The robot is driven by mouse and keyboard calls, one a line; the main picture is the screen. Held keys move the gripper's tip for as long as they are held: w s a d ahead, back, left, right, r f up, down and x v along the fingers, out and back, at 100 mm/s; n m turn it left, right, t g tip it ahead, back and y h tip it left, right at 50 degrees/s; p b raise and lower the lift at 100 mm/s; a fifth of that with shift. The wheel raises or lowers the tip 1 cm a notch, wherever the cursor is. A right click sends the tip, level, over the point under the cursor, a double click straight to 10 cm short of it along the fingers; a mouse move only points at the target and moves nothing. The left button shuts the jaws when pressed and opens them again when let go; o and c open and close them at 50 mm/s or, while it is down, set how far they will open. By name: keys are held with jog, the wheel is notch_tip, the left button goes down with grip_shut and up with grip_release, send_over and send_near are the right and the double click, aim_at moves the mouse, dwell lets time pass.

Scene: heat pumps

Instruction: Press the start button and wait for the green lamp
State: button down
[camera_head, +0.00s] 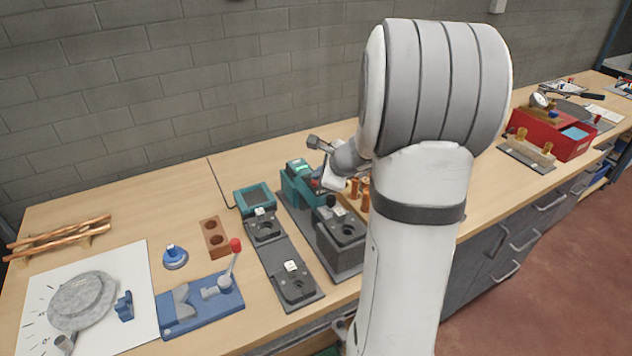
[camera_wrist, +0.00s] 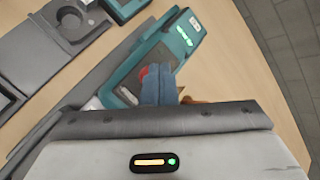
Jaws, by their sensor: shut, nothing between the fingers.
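The teal device (camera_head: 291,189) stands at the back of the bench, with a lit green display (camera_head: 299,167). In the wrist view the teal device (camera_wrist: 150,52) shows its green display (camera_wrist: 183,37) near the top. My gripper (camera_wrist: 158,70) is shut and empty, its fingertips over the middle of the device face. A red round part (camera_wrist: 144,72) shows at the edge of the fingertips, partly covered. I cannot tell whether the fingers touch it. I cannot make out a separate green lamp on the device.
A dark grey fixture (camera_head: 340,240) stands in front of the device, with copper parts (camera_head: 355,187) to its right. A small teal-framed screen (camera_head: 254,198) and grey plate (camera_head: 281,268) are to the left. A blue lever press (camera_head: 200,305) stands at front left. My arm hides the bench middle.

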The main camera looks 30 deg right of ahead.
jog(key=shift+f, duration=0.15)
dwell(0.4)
jog(key=shift+r+p, duration=0.55)
jog(key=shift+r, duration=0.3)
notch_tip(320, 180, up, 5)
jog(key=p, duration=0.4)
